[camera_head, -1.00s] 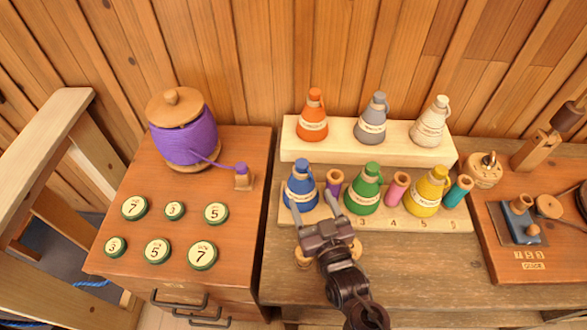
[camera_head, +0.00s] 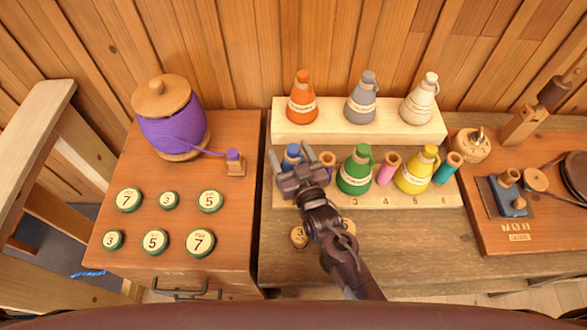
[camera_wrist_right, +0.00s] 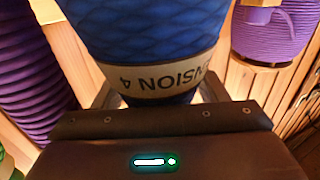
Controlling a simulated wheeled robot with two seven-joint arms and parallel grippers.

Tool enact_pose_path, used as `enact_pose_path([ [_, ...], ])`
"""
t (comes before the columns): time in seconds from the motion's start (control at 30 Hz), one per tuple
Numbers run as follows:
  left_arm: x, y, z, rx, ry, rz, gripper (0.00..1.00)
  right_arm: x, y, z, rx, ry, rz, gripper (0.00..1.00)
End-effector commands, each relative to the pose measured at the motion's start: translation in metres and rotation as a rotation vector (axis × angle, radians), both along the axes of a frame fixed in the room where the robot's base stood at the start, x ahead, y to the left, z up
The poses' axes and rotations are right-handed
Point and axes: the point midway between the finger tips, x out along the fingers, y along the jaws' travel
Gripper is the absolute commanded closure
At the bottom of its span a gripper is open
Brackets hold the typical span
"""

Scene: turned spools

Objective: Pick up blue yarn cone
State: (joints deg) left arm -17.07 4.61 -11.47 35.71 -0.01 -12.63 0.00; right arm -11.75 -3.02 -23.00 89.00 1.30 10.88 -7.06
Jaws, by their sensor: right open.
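The blue yarn cone (camera_head: 292,155) stands at the left end of the lower pale board on the bench, mostly hidden behind my right gripper (camera_head: 293,158). My right gripper is open, with one finger on each side of the cone. In the right wrist view the cone (camera_wrist_right: 145,40) fills the middle, with a white label band reading "TENSION 4" upside down, partly cut off. The fingers (camera_wrist_right: 150,98) show at its left and right edges; I cannot tell whether they touch it. My left gripper is not in view.
A purple spool (camera_head: 327,160) stands close right of the blue cone, then a green cone (camera_head: 355,172), a pink spool (camera_head: 387,168) and a yellow cone (camera_head: 416,172). Orange, grey and white cones stand on the raised step (camera_head: 350,132) behind.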

Motion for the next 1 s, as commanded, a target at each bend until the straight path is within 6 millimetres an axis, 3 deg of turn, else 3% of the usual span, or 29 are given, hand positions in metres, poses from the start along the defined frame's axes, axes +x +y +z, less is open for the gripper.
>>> enact_pose_path([
  [0.13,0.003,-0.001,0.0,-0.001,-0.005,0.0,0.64,0.0,0.0,0.0,0.0,0.0,0.0,0.34],
  [0.53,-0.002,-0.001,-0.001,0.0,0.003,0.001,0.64,-0.001,0.0,0.0,0.0,0.0,0.0,0.86],
  [0.83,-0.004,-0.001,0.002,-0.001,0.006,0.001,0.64,0.0,0.0,0.004,0.001,-0.003,0.0,0.86],
  [1.0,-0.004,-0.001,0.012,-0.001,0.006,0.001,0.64,0.0,0.0,0.016,0.001,-0.004,0.0,0.86],
])
